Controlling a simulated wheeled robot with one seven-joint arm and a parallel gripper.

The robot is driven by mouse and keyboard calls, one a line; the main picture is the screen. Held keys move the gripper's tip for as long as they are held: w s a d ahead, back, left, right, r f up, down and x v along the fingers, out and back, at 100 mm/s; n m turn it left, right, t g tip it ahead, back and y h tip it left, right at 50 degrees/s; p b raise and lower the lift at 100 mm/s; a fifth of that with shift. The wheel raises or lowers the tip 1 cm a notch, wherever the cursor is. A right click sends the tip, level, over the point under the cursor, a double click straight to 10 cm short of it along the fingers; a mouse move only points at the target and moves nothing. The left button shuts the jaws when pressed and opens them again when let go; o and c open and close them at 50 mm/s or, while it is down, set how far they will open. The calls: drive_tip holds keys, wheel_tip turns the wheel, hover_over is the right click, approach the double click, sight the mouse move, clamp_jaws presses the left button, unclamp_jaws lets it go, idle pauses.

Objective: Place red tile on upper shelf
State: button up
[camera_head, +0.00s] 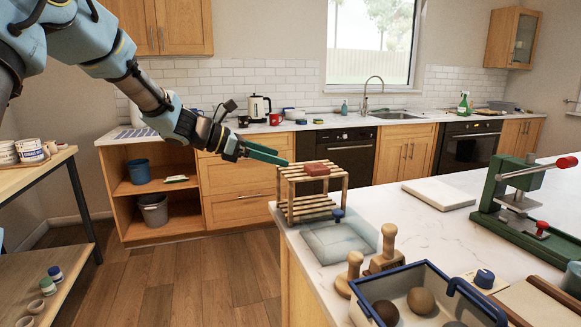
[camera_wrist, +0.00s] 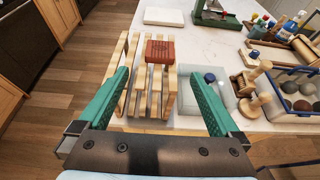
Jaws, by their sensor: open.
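The red tile (camera_head: 317,169) lies flat on the upper slats of a small two-tier wooden shelf rack (camera_head: 297,214). The rack stands on the near left corner of the white counter. In the wrist view the red tile (camera_wrist: 160,51) sits ahead of my gripper, between the lines of its two green fingers, on the slatted rack (camera_wrist: 130,88). My gripper (camera_head: 287,159) is open and empty. It is above and to the left of the rack in the head view, apart from the tile. Nothing is between its fingers.
A clear slab with a blue knob (camera_head: 340,238) lies beside the rack. Wooden stamps (camera_head: 383,252) and a blue-rimmed tub (camera_head: 430,290) with balls stand nearer. A white block (camera_head: 439,194) and a green press (camera_head: 520,205) are to the right. Floor left of the counter is clear.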

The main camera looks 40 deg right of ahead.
drive_tip(key=w+a+f+m+t+y, duration=0.1)
drive_tip(key=a+f+m+t+y, duration=0.3)
drive_tip(key=a, duration=0.9)
drive_tip(key=w+a+f+m+y, duration=0.1)
drive_tip(key=a+f+m+y, duration=0.15)
drive_tip(key=a+f, duration=0.7)
drive_tip(key=s+a+m+y, duration=0.2)
drive_tip(key=a, duration=0.7)
drive_tip(key=s+a+m+t+y, duration=0.1)
drive_tip(key=s+a+m+y, duration=0.1)
drive_tip(key=a, duration=0.6)
drive_tip(key=s+a+m+t+y, duration=0.1)
drive_tip(key=a+m, duration=0.3)
drive_tip(key=a, duration=0.5)
drive_tip(key=shift+s+a+f+y, duration=0.35)
drive_tip(key=shift+s+y, duration=0.1)
drive_tip(key=shift+s, duration=0.4)
drive_tip(key=shift+m, duration=0.25)
